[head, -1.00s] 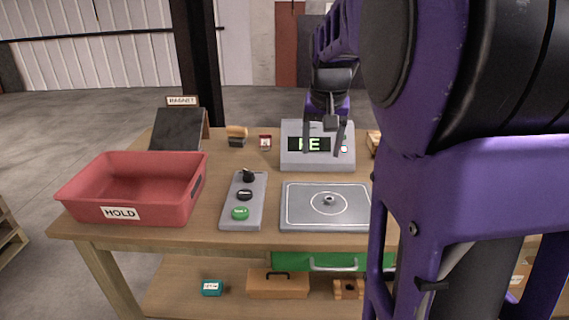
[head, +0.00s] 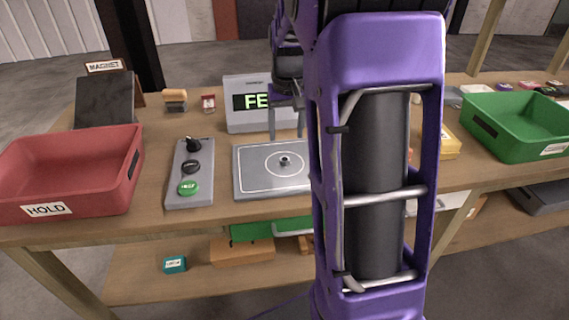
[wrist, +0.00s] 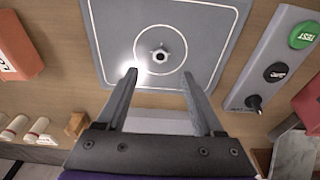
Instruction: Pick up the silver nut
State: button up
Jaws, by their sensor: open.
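The silver nut (head: 284,160) is a small metal ring with a dark centre. It lies inside the white circle on the grey plate (head: 247,182), and the wrist view shows it from above (wrist: 160,57). My gripper (head: 287,137) hangs over the back part of the plate, open and empty. In the wrist view my gripper (wrist: 161,75) has its two fingers spread wide, with the nut beyond the tips and roughly midway between them. The fingers do not touch the nut. My arm hides the right side of the plate in the head view.
A detector box with a lit display (head: 252,101) stands behind the plate. A button panel (head: 190,172) is left of the plate. A red HOLD bin (head: 75,175) is at far left, and a green bin (head: 520,125) at right. Bare tabletop shows between bin and panel.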

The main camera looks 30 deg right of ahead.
aim_at(285, 159)
jog(key=f, duration=0.3)
jog(key=w+f+b, duration=0.1)
jog(key=f, duration=0.5)
jog(key=shift+w+d, duration=0.2)
jog(key=shift+w, duration=0.05)
jog(key=shift+r, duration=0.1)
jog(key=shift+c, duration=0.3)
grip_shut()
